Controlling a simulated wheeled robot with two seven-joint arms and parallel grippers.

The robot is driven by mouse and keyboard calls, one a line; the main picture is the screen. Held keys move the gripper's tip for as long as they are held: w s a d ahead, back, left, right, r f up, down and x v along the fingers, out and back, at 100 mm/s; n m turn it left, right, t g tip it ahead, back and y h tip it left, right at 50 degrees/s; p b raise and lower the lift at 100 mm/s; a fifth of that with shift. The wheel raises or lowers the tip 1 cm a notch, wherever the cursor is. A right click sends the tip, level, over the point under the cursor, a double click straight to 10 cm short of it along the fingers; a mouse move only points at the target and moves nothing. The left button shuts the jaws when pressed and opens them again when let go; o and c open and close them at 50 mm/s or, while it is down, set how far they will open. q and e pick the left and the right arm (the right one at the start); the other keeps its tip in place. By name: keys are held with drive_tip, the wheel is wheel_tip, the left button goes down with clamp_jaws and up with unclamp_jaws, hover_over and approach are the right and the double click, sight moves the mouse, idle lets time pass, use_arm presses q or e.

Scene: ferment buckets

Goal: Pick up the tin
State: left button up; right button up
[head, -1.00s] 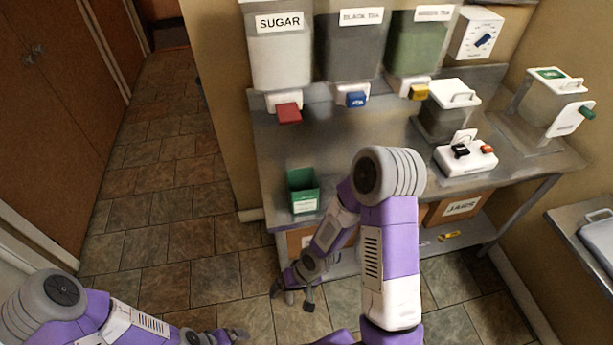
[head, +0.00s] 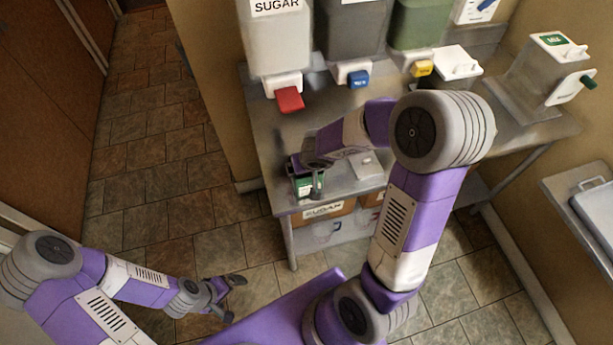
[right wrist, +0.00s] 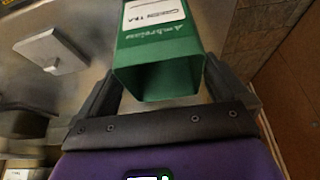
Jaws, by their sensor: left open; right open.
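The tin (head: 302,187) is a green open-topped box with a white label, standing at the front left of the metal counter. My right gripper (head: 307,180) is at the tin and partly hides it in the head view. In the right wrist view the tin (right wrist: 160,65) stands between the two open fingers of the right gripper (right wrist: 170,85), its label reading green tea. I cannot tell whether the fingers touch its sides. My left gripper (head: 233,296) is open and empty, low over the tiled floor at the lower left.
Dispensers for sugar (head: 274,40), with a red lever, and others with blue and yellow levers hang above the counter (head: 275,135). A white lid (head: 367,166) lies right of the tin. A box marked sugar (head: 325,210) is below the counter. A side table (head: 570,195) stands at right.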

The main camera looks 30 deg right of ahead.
drive_tip(key=x, duration=0.4)
drive_tip(key=shift+w+b, duration=0.3)
drive_tip(key=shift+b, duration=0.1)
drive_tip(key=c, duration=0.7)
drive_tip(key=shift+r, duration=0.1)
drive_tip(key=shift+c, duration=0.2)
